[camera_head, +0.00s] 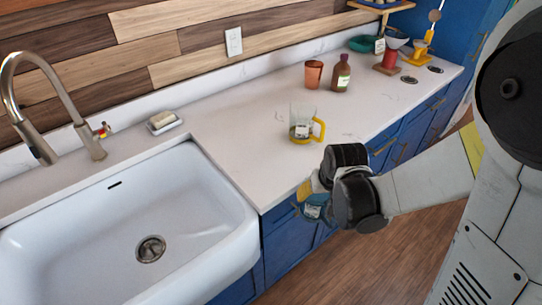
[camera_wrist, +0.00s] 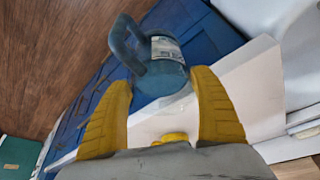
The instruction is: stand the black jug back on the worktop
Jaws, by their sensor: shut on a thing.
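The jug (camera_wrist: 165,75) looks dark blue-green and see-through rather than black, with a pale label and a thick handle on the left in the wrist view. My gripper (camera_wrist: 162,88) has its yellow fingers on both sides of the jug's near end and is shut on it. In the head view the jug (camera_head: 316,208) is held off the worktop's front edge, against the blue cabinet fronts, partly hidden by my gripper (camera_head: 312,190). Its exact tilt is hard to tell. The white worktop (camera_head: 240,155) lies behind it.
A clear jug with a yellow handle (camera_head: 303,128) stands on the worktop near its front edge. A copper cup (camera_head: 314,74) and a brown bottle (camera_head: 341,74) stand farther back. The sink (camera_head: 130,210) is at left. Worktop left of the clear jug is bare.

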